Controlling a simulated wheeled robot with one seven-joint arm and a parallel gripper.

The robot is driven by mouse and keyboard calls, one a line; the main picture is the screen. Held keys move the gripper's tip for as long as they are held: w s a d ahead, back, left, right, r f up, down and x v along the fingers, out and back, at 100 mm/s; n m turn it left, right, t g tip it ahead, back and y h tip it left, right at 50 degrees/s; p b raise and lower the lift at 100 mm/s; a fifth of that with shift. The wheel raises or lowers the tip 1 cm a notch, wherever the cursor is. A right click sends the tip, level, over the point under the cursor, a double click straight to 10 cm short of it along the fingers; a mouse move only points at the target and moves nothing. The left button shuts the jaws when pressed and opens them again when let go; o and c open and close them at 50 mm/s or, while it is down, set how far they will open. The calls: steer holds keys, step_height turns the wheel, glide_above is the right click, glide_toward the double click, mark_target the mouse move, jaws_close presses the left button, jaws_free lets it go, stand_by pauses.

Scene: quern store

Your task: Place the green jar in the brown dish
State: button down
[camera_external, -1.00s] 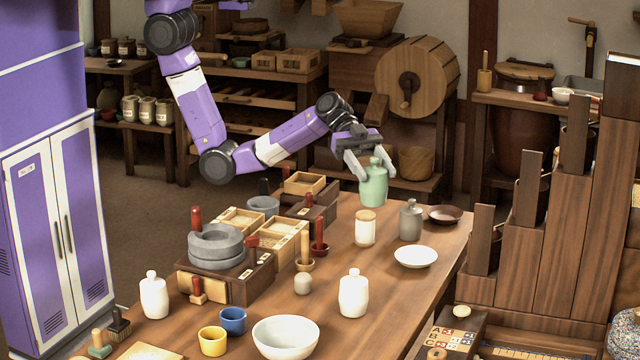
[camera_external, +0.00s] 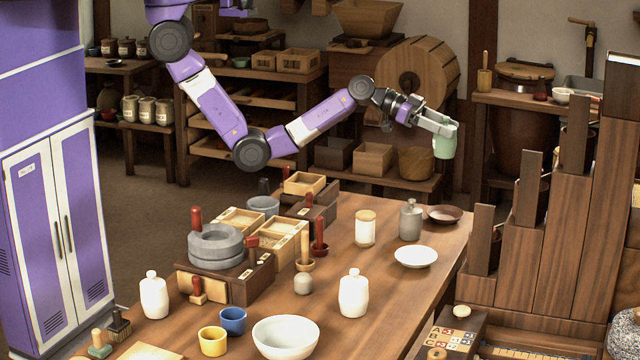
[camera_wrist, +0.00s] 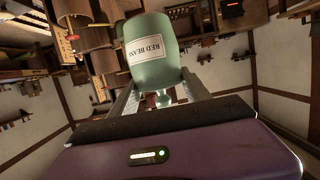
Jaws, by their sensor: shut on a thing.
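The green jar (camera_external: 445,144) is held in my gripper (camera_external: 442,128), up in the air above the far right end of the table. In the wrist view the green jar (camera_wrist: 152,52) sits between the two fingers, with a white label reading "RED BEANS". My gripper (camera_wrist: 158,92) is shut on it. The brown dish (camera_external: 445,214) lies on the table at the far right corner, below the jar and apart from it. The dish looks empty.
A grey jar (camera_external: 411,220) stands just left of the dish, with a wooden-lidded white jar (camera_external: 365,228) beside it. A white plate (camera_external: 416,257) lies in front. A stepped wooden cabinet (camera_external: 535,230) rises to the right of the table.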

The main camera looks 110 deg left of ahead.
steer(key=a, duration=0.1)
steer(key=a+n+y, duration=0.1)
steer(key=a, duration=0.1)
steer(key=a+y, duration=0.1)
steer(key=shift+w+a+f+n, duration=0.15)
steer(key=shift+a+f+n, duration=0.05)
steer(key=shift+f+n, duration=0.2)
steer(key=shift+f+b, duration=0.65)
steer(key=shift+f, duration=8.85)
steer(key=shift+f, duration=0.15)
steer(key=c, duration=0.5)
jaws_free()
